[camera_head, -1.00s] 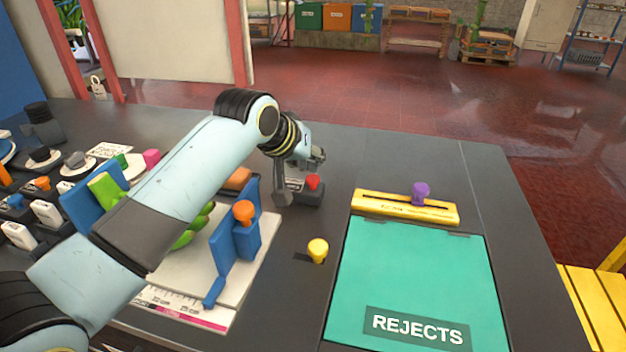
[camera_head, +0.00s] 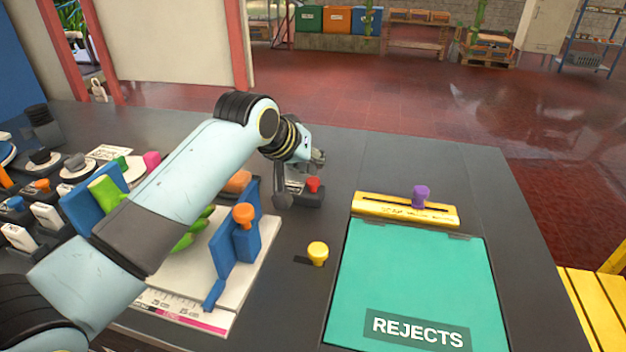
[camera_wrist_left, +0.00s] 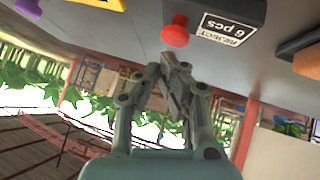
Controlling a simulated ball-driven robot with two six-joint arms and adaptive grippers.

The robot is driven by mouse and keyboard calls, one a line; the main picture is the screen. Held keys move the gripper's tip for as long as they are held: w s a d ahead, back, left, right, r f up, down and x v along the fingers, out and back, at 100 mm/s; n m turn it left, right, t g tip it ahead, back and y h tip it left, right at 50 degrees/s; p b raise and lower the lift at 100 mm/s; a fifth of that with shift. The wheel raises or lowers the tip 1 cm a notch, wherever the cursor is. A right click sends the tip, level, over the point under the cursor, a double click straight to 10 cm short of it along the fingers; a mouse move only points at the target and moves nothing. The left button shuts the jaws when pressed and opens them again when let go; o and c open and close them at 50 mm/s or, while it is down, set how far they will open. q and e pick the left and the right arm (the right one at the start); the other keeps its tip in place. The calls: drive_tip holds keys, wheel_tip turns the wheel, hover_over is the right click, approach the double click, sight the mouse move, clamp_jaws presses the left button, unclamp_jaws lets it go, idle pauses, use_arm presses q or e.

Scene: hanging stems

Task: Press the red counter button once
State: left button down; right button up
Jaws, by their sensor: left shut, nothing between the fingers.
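The red button (camera_head: 313,184) sticks up from a small dark counter box (camera_head: 312,199) on the table, beyond the yellow knob. In the left wrist view the red button (camera_wrist_left: 176,32) shows at the top, beside a label reading "REJECT 6 pcs" on the box (camera_wrist_left: 250,10). My left gripper (camera_head: 317,158) is at the counter, partly hidden by its own wrist. In the left wrist view its fingers (camera_wrist_left: 174,72) are shut and empty, with their tips close to the button; a small gap shows there. My right gripper is not in view.
A teal REJECTS tray (camera_head: 415,280) lies right of the counter, behind it a yellow slotted bar (camera_head: 385,206) with a purple knob (camera_head: 420,196). A yellow knob (camera_head: 318,252) stands nearer. A blue-walled fixture (camera_head: 222,245) with green stems is under my left arm.

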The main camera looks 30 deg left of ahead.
sight(313, 181)
use_arm(q)
drive_tip(key=shift+f, duration=0.15)
drive_tip(key=shift+f, duration=0.25)
drive_tip(key=shift+f, duration=0.6)
idle(1.0)
drive_tip(key=shift+r+p, duration=1)
drive_tip(key=shift+p, duration=0.3)
wheel_tip(313, 181, up, 5)
drive_tip(key=p, duration=0.6)
